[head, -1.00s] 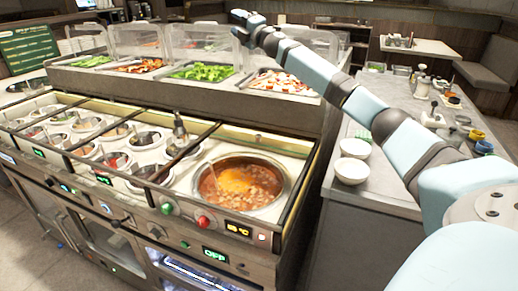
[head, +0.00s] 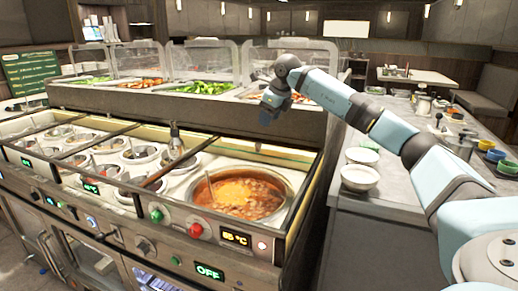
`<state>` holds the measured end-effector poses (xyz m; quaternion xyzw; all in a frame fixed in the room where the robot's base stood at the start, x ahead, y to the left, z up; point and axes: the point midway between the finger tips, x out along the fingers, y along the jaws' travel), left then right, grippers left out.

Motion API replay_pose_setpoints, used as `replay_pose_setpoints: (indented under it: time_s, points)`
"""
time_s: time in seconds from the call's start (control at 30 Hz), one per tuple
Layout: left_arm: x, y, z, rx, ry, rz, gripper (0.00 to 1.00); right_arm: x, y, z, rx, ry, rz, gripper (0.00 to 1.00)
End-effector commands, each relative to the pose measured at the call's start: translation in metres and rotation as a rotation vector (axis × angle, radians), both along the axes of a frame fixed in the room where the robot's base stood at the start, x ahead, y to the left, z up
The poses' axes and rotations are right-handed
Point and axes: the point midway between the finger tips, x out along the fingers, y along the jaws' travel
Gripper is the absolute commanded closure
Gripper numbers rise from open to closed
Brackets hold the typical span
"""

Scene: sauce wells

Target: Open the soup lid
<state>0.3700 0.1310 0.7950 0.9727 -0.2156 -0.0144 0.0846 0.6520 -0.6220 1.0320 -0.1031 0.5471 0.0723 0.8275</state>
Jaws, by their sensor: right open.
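The soup well (head: 296,197) is the large round well at the front right of the sauce counter. Orange-brown soup (head: 238,195) shows plainly in it. No opaque lid covers it; I cannot tell whether a clear lid lies over it. My right gripper (head: 267,116) hangs above and behind the well, in front of the salad shelf, pointing down. It is open, small in view, and apart from the soup well. My left gripper is not in view.
Several small sauce wells (head: 139,153) lie left of the soup, with a ladle (head: 175,140) among them. Dark bars cross the counter. Clear guards (head: 205,60) stand over the salad trays behind. White bowls (head: 359,178) stand on the right counter.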

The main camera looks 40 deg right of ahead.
Motion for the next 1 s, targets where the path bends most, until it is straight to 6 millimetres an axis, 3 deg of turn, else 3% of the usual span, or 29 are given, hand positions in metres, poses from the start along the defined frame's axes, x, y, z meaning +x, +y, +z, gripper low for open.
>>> replay_pose_setpoints:
  time_s: [0.3,0.5,0.7,1.0]
  points:
    - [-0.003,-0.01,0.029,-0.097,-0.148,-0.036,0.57,0.027,0.001,-0.067,0.002,0.001,0.0,0.49]
    - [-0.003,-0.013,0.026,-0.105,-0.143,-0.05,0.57,0.04,0.001,-0.096,0.003,0.001,-0.001,0.49]
    - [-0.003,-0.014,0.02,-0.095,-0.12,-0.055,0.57,0.046,0.002,-0.108,0.002,0.0,0.001,0.49]
    - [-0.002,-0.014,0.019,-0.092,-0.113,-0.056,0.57,0.046,0.001,-0.109,0.002,0.0,0.0,0.49]
